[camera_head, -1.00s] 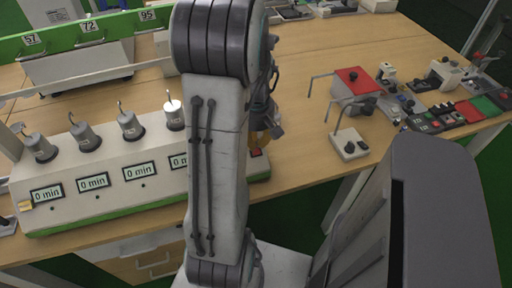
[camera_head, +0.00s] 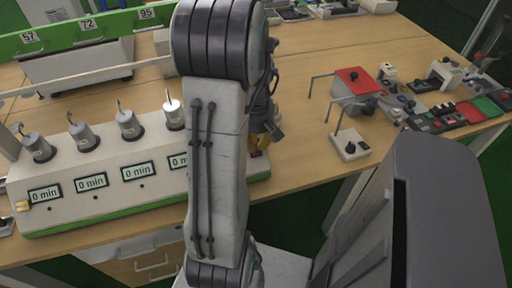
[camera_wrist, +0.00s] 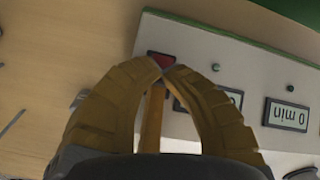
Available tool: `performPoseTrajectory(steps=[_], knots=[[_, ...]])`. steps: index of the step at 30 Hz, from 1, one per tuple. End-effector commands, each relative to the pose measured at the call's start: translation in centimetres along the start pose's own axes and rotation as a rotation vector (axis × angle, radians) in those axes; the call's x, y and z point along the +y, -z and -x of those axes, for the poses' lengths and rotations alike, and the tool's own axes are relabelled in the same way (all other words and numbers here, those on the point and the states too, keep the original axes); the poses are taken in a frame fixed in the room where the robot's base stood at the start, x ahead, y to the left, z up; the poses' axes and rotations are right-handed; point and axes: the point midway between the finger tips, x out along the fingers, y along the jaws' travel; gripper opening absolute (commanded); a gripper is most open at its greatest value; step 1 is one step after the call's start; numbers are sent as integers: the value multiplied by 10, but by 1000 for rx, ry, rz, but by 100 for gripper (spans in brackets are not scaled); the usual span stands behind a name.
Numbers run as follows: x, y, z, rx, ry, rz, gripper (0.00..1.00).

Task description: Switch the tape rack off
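The tape rack is a long off-white box (camera_head: 115,197) with a green base strip at the left of the head view. It has several "0 min" displays (camera_head: 92,182) and hanging grey weights (camera_head: 83,136) along its top. A red switch (camera_wrist: 161,59) sits on the rack's end in the wrist view; in the head view only a bit of red (camera_head: 256,153) shows beside my gripper. My gripper (camera_wrist: 167,70) has its yellow fingers together, tips at the lower edge of the switch. Contact is unclear. The switch's position cannot be read.
My arm hides the rack's right part in the head view. A red-topped box (camera_head: 354,80) with bent rods and a small white block with a black knob (camera_head: 350,145) stand to the right. Wooden tabletop (camera_head: 300,115) between them and the rack is clear.

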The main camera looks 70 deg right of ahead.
Motion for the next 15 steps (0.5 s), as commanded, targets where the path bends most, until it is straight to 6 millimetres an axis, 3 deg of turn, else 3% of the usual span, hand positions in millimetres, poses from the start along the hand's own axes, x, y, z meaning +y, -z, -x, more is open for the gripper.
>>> performPoseTrajectory(steps=[7, 15], knots=[[-2, -1, 3, -4, 7, -1, 0], [-1, -1, 22, -2, 4, -1, 0]])
